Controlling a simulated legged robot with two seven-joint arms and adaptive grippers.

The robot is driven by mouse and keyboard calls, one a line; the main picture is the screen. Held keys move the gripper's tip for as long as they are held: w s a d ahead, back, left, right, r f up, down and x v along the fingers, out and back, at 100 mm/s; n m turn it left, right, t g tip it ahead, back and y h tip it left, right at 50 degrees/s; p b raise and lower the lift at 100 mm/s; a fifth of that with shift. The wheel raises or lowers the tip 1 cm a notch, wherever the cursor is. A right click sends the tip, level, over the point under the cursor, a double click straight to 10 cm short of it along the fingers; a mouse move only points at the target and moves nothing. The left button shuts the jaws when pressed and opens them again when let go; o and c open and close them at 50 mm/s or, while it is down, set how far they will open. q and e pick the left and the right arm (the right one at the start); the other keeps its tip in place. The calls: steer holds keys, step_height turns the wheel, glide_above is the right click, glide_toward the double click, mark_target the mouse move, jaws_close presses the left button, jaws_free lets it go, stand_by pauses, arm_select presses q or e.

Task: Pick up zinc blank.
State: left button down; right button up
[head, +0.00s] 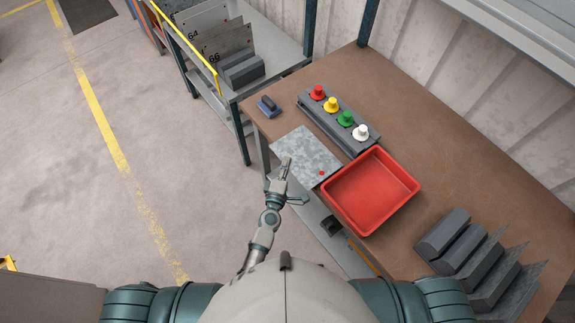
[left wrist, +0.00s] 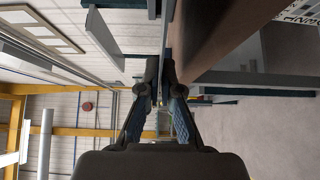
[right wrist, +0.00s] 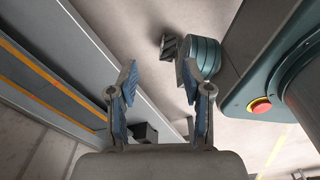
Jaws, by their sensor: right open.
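The zinc blank (head: 308,150) is a flat mottled grey sheet with a red dot near its right corner. It lies on the bench and its near edge overhangs the front. My left gripper (head: 286,168) is at that overhanging edge, with one finger across the top face. In the left wrist view, my left gripper's fingers (left wrist: 161,75) are close together on a thin sheet seen edge-on; the contact itself is hard to see. My right gripper (right wrist: 158,82) is open and empty, low beside the bench.
A red tray (head: 372,190) sits right beside the blank. Dark angled blocks (head: 470,255) stand at the right. A rack with numbered plates (head: 225,45) is at the upper left.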

arm_select(q)
steer(key=s+a+r, duration=0.1)
steer(key=s+a, duration=0.1)
steer(key=a, duration=1.2)
steer(key=s+a+r+p, duration=0.3)
steer(key=a+r+p, duration=0.2)
steer(key=r, duration=0.3)
steer(key=shift+a+r+p, duration=0.3)
steer(key=shift+a+p, duration=0.05)
steer(key=shift+p, duration=0.1)
arm_select(e)
step_height(320, 180, up, 6)
steer(key=shift+a+r, duration=0.25)
steer(key=shift+a, duration=0.1)
arm_select(q)
steer(key=shift+w, duration=0.1)
arm_select(e)
steer(key=shift+f, duration=0.1)
